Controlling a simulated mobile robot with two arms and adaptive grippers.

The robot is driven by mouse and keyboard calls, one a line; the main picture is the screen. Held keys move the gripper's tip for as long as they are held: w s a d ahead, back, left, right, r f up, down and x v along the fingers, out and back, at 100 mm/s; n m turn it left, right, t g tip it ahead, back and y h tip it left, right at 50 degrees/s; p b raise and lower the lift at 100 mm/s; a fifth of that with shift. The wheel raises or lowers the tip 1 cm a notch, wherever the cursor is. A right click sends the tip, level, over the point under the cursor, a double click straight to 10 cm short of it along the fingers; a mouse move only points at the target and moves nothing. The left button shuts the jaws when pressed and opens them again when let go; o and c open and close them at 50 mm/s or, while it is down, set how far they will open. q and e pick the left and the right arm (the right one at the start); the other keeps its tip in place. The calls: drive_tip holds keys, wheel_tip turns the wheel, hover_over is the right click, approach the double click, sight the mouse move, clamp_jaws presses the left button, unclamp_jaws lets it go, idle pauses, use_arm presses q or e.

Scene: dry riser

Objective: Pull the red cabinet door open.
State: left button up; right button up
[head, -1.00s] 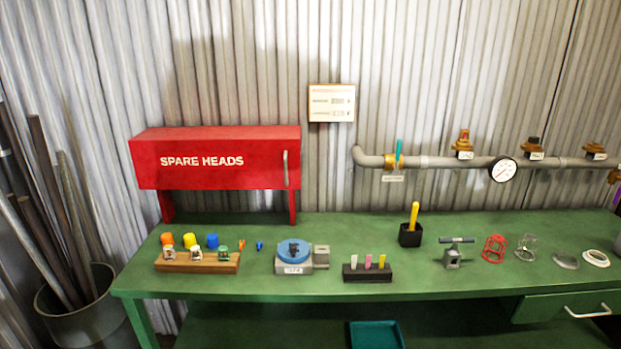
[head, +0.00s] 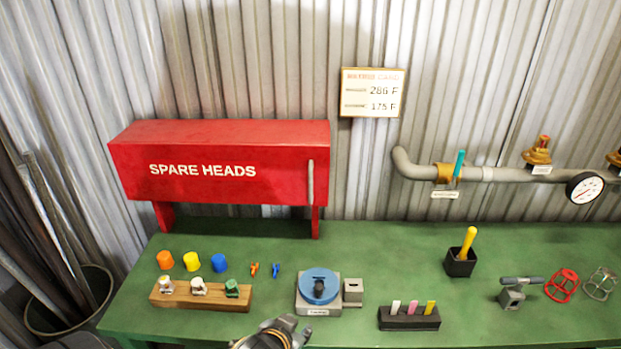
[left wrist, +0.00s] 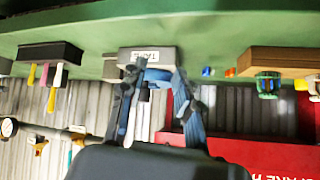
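The red cabinet (head: 190,185), lettered SPARE HEADS, stands on short red legs at the back left of the green bench. Its front door is shut flat. A grey vertical bar handle (head: 311,183) is at the door's right end. My left gripper (head: 275,335) shows only in part at the bottom of the head view, in front of the bench and well short of the handle. In the left wrist view, which is upside down, its two fingers (left wrist: 157,88) are apart with nothing held. The cabinet (left wrist: 255,112) is at lower right there. My right gripper is in neither view.
On the green bench (head: 400,240) are a wooden block of sprinkler heads (head: 200,295), a blue round fixture (head: 319,285), a dark chalk holder (head: 409,318) and a black cup (head: 460,262). A grey pipe (head: 500,174) runs along the wall at right.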

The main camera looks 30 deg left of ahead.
use_arm(q)
drive_tip(key=w+a+r+n+t+y, duration=0.1)
drive_tip(key=w+a+r+t, duration=0.15)
drive_tip(key=r, duration=0.25)
drive_tip(key=w+a+r+n+t+y, duration=0.1)
drive_tip(key=w+r+t, duration=0.1)
drive_tip(key=w+r, duration=0.25)
drive_tip(key=n+t+y, duration=0.1)
drive_tip(key=t+y, duration=0.1)
drive_tip(key=t, duration=0.2)
approach(310, 184)
drive_tip(key=p+x, duration=0.3)
drive_tip(key=x, duration=0.6)
drive_tip(key=shift+w+a+r, duration=0.1)
drive_tip(key=shift+w+r, duration=0.05)
drive_tip(key=shift+w+a, duration=0.2)
drive_tip(key=shift+w, duration=0.35)
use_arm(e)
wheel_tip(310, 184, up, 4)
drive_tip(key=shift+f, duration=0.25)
use_arm(q)
clamp_jaws()
